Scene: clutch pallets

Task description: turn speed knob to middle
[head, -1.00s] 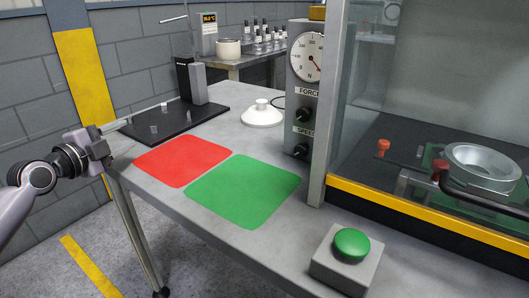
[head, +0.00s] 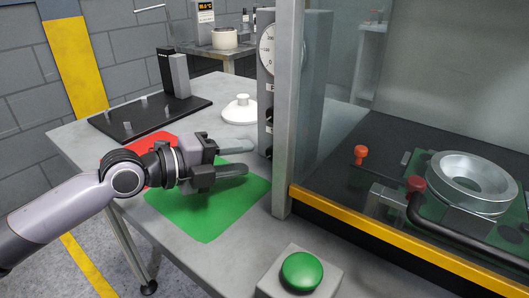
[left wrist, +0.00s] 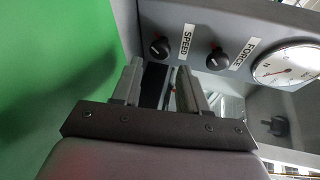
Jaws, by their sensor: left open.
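The speed knob (left wrist: 160,48) is a small black knob beside the SPEED label in the left wrist view, on the front of the grey control box (head: 309,90). My right gripper is not in view.
The force knob (left wrist: 217,60) and dial (left wrist: 287,66) sit beside the speed knob. A grey post (head: 288,120) stands close right of the box front. A green button (head: 301,271) is at the front. A white lidded piece (head: 239,110) stands behind the gripper.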

